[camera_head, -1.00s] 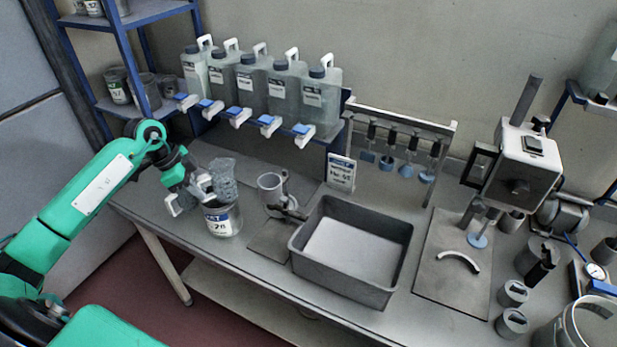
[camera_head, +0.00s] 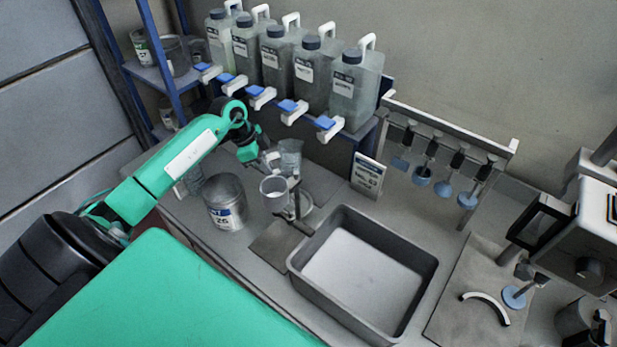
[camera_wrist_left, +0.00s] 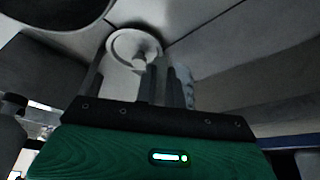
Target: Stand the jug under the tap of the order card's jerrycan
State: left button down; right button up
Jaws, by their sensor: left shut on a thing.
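The clear grey jug (camera_head: 291,152) is in my left gripper (camera_head: 273,160), which is shut on it from its left side. In the head view the jug is at or just above the bench, in front of the row of jerrycans. In the picture it lies below the fourth tap (camera_head: 292,110) from the left, left of the fifth tap (camera_head: 327,127). I cannot tell whether it touches the bench. In the left wrist view a pale round shape (camera_wrist_left: 135,48) shows ahead of the gripper. The order card (camera_head: 367,176) stands right of the jug; its text is too small to read surely. My right gripper is not in view.
A labelled tin (camera_head: 225,203) and a white cup on a stand (camera_head: 274,194) stand in front of the jug. A grey tray (camera_head: 297,258) lies to the right. A rack with hanging blue-tipped tools (camera_head: 450,135) stands behind it. Several jerrycans (camera_head: 312,75) line the back shelf.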

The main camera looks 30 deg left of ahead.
aim_at(289, 172)
pick_arm(q)
jog(key=w+d+f, duration=0.1)
jog(key=w+d+f+p, duration=0.1)
jog(key=d, duration=0.1)
jog(key=w+d+f, duration=0.1)
jog(key=d, duration=0.1)
jog(key=shift+w+d+p, duration=0.15)
jog(key=shift+d+p, duration=0.1)
jog(key=shift+p, duration=0.15)
jog(key=w+d+f, duration=0.1)
jog(key=d+f+p, duration=0.1)
jog(key=d, duration=0.1)
jog(key=shift+w+f, duration=0.15)
jog(key=shift+w, duration=0.2)
jog(key=shift+w+d+f, duration=0.1)
jog(key=shift+f, duration=0.15)
jog(key=c, duration=1.5)
grip_release()
jog(key=shift+a+r, duration=0.3)
jog(key=shift+r, duration=0.05)
jog(key=b+v, duration=0.3)
jog(key=v, duration=0.8)
jog(key=shift+d+r+b, duration=0.1)
jog(key=shift+r+b, duration=0.1)
jog(key=shift+b, duration=0.1)
